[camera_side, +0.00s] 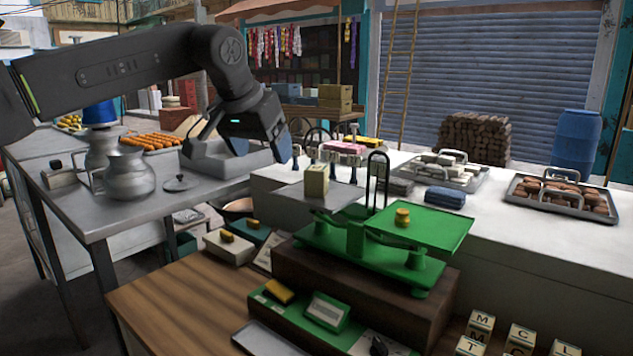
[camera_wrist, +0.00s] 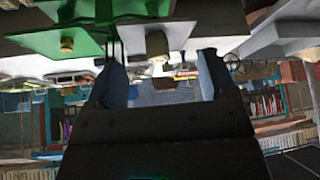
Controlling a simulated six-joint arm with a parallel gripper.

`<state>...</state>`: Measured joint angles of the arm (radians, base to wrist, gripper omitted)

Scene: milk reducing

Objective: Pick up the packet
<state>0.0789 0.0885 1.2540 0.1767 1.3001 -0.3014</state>
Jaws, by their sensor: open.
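A pale yellow block-shaped packet (camera_side: 316,180) stands on the grey pan (camera_side: 338,200) of a green balance scale (camera_side: 355,240). The packet also shows in the wrist view (camera_wrist: 157,44), which is upside down; there it lies between the two finger lines, farther out than the fingertips. My gripper (camera_side: 250,143) is open and empty, above and left of the packet in the side view, apart from it. Its two blue fingers also show in the wrist view (camera_wrist: 163,72).
A small brass weight (camera_side: 402,217) sits on the green pan (camera_side: 445,226). Blue-and-metal taps (camera_side: 310,150) stand behind the packet. A grey basin (camera_side: 222,160) lies beneath my gripper. Metal pots (camera_side: 130,175) stand on the left table. Lettered blocks (camera_side: 520,338) lie at front right.

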